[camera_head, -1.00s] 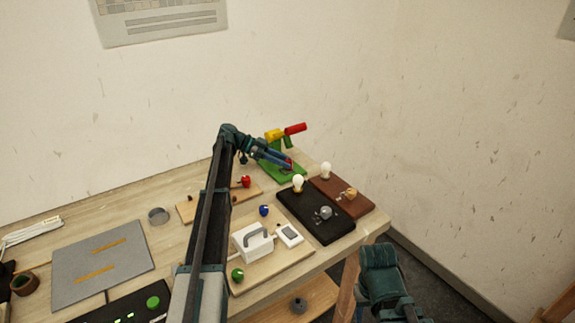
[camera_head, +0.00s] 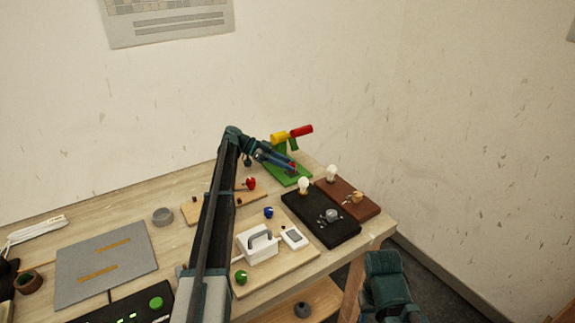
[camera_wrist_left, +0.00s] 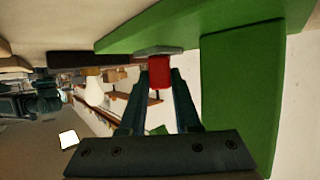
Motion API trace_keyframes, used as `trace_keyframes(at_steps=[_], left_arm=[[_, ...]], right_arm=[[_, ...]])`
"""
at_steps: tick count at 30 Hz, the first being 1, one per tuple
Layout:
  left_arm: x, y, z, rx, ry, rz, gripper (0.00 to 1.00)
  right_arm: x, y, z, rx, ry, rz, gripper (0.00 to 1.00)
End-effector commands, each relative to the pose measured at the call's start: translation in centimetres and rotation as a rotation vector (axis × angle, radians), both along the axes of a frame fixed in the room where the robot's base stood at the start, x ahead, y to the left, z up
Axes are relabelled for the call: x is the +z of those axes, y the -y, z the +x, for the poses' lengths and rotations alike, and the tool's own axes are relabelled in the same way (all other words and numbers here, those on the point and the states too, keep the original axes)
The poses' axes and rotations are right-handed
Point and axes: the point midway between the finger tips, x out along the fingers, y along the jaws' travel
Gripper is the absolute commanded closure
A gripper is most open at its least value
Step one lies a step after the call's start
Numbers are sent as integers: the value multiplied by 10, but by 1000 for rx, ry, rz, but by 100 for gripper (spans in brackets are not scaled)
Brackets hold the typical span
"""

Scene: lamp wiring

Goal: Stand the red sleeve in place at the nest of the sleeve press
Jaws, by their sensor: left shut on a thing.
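The sleeve press (camera_head: 281,150) has a green base and post, a yellow head and a red handle, and stands at the table's far right corner. My left gripper (camera_head: 291,167) reaches low over its green base. In the left wrist view my left gripper (camera_wrist_left: 160,78) is shut on the red sleeve (camera_wrist_left: 159,72), a small red piece between the fingertips. The sleeve's end meets a grey plate (camera_wrist_left: 158,50) on the green base, which seems to be the nest. I cannot tell whether it is fully seated. The fingers partly hide the sleeve in the head view.
A black board (camera_head: 320,222) and a brown board (camera_head: 347,197), both with bulbs, lie in front of the press. A wooden board with a red-topped part (camera_head: 249,184) lies left. The green post (camera_wrist_left: 240,95) stands close beside the fingers.

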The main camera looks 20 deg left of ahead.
Motion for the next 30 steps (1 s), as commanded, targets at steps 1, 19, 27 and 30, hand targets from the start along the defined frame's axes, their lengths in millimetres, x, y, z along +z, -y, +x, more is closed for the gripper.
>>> trace_keyframes(at_steps=[1,19,27,30], left_arm=[[-3,0,0,0,0,1,100],[-7,1,-1,-2,-4,7,100],[-6,0,-1,-1,-2,4,34],[-6,0,0,0,0,2,34]], right_arm=[[-3,0,0,0,0,0,50],[-6,0,0,0,0,0,50],[-6,0,0,0,0,0,50],[-5,0,0,0,0,0,50]])
